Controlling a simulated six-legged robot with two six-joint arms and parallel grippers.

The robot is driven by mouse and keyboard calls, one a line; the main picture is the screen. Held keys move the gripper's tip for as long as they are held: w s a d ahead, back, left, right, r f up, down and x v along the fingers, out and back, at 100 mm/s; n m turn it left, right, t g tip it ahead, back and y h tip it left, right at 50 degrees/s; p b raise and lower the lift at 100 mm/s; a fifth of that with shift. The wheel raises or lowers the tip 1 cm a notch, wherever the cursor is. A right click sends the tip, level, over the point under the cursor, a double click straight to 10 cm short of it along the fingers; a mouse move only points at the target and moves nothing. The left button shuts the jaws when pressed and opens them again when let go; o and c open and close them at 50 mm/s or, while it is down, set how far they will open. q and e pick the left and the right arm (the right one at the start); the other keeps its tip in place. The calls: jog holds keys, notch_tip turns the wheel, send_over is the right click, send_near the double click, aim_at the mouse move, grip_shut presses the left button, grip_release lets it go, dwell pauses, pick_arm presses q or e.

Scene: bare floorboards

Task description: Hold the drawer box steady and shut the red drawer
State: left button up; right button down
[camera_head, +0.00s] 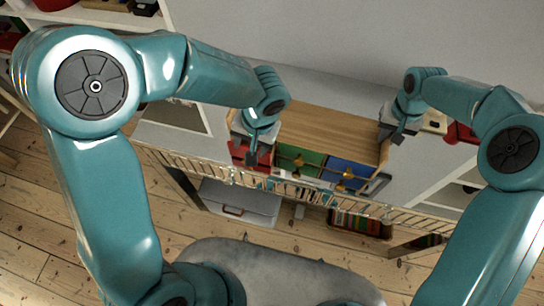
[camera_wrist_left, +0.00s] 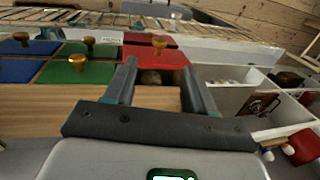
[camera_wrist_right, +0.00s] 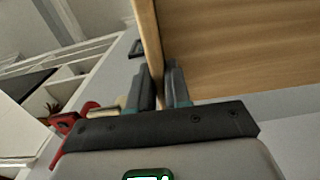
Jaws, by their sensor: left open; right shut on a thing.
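The drawer box (camera_head: 335,135) is light wood, with red, green and blue drawers. The red drawer (camera_head: 238,151) is at its left end in the head view. In the left wrist view the red drawer (camera_wrist_left: 172,57) stands out from the box, with a small brownish round thing (camera_wrist_left: 151,78) inside and a brass knob (camera_wrist_left: 160,42) at its front. My left gripper (camera_head: 257,150) is open above the red drawer; its fingers (camera_wrist_left: 158,68) span the drawer's opening. My right gripper (camera_head: 385,133) is shut on the box's side panel (camera_wrist_right: 149,38) at the right end.
The green drawer (camera_head: 300,160) and blue drawer (camera_head: 346,173) have brass knobs and sit beside the red one. A slatted rail (camera_head: 395,213) runs along the front. White compartments (camera_wrist_left: 225,98) with small items lie beside the box. Floorboards (camera_head: 60,235) show below.

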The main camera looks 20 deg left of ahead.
pick_arm(q)
jog(key=f, duration=0.3)
jog(key=a+f, duration=0.1)
jog(key=f, duration=0.3)
jog(key=a+f, duration=0.1)
jog(key=f, duration=0.2)
jog(key=shift+f, duration=0.25)
jog(key=shift+c, duration=0.3)
